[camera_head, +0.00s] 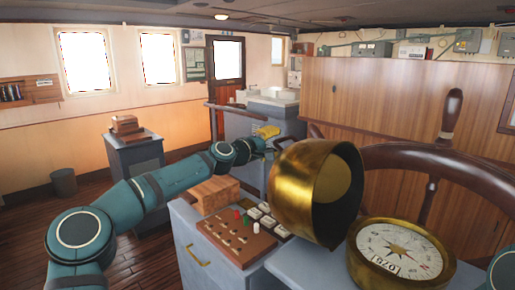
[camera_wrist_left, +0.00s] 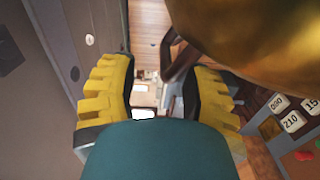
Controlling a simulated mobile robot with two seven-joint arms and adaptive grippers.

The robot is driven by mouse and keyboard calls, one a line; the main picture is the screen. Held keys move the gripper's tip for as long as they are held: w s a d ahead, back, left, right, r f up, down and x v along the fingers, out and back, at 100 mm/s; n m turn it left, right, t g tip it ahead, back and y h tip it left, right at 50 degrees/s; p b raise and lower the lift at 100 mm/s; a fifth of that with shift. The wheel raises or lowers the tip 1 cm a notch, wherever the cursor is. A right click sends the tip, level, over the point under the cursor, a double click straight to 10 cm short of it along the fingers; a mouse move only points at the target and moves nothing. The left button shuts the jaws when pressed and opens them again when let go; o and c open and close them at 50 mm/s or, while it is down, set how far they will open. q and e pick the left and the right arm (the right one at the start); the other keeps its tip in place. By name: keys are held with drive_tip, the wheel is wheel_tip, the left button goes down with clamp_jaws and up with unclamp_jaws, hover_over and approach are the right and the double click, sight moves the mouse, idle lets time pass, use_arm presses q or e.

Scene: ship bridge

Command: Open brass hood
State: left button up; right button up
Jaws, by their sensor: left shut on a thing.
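The brass hood (camera_head: 307,192) is tipped up on its side to the left of the compass, its open mouth facing right. The compass (camera_head: 398,252) is uncovered, with its white card and brass rim in plain view. My left gripper (camera_head: 268,137) is at the far left side of the hood, shut on the hood's dark handle (camera_wrist_left: 178,66). In the left wrist view the yellow fingers (camera_wrist_left: 160,98) lie on either side of the handle, and the brass hood (camera_wrist_left: 260,35) fills the upper right. My right gripper is not in view.
A ship's wheel (camera_head: 440,165) stands just behind the compass. A wooden panel with switches and labelled keys (camera_head: 232,236) lies left of the hood, with a wooden box (camera_head: 214,194) behind it. A small grey cabinet (camera_head: 135,160) stands further left.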

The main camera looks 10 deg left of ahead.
use_arm(q)
drive_tip(key=v, duration=0.7)
drive_tip(key=shift+s, duration=0.3)
drive_tip(key=shift+a, duration=0.15)
